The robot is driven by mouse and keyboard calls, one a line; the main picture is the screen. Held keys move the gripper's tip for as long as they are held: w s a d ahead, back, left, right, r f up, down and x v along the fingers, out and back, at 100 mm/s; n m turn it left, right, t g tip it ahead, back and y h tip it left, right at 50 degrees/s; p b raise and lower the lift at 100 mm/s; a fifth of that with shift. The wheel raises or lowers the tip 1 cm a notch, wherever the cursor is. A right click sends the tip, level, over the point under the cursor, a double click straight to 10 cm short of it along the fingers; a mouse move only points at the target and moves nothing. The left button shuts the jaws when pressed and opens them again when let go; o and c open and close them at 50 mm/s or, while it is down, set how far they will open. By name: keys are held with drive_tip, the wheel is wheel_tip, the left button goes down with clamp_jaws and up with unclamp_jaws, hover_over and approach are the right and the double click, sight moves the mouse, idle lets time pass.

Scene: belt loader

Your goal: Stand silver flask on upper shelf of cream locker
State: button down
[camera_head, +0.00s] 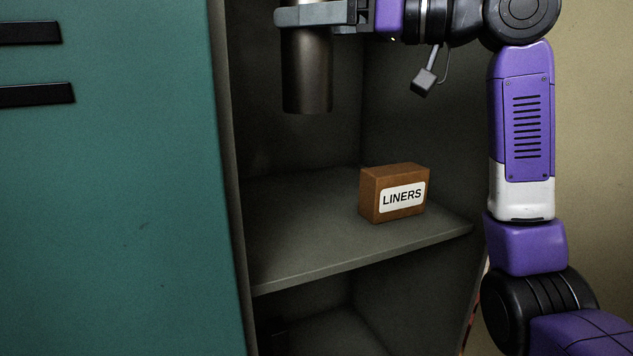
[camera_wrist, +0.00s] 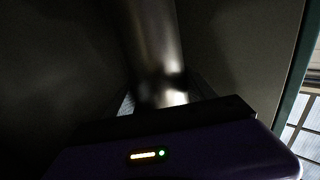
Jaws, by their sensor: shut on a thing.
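The silver flask (camera_head: 307,72) is a dark metallic cylinder, upright, its top cut off by the upper edge of the head view. My gripper (camera_head: 303,14) is shut on it and holds it in the air, its base apart from the shelf below. In the wrist view the flask (camera_wrist: 157,45) rises from between the jaws, which are mostly in shadow. The cream locker's shelf (camera_head: 300,262) is a grey board inside the open compartment. The flask hangs above the left rear part of this shelf, as seen in the picture.
A brown box labelled LINERS (camera_head: 393,194) stands on the right part of the shelf. The shelf's left and front parts are bare. A teal door or panel (camera_head: 120,200) with black slots fills the left. A darker space (camera_head: 330,330) lies below the shelf.

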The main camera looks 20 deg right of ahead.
wheel_tip(320, 180, down, 20)
drive_tip(key=p, duration=0.3)
drive_tip(key=shift+w, duration=0.3)
drive_tip(key=shift+c, duration=1.5)
unclamp_jaws()
drive_tip(key=shift+f, duration=0.1)
drive_tip(key=b+v, duration=0.4)
drive_tip(key=v, duration=0.8)
drive_tip(key=shift+r, duration=0.2)
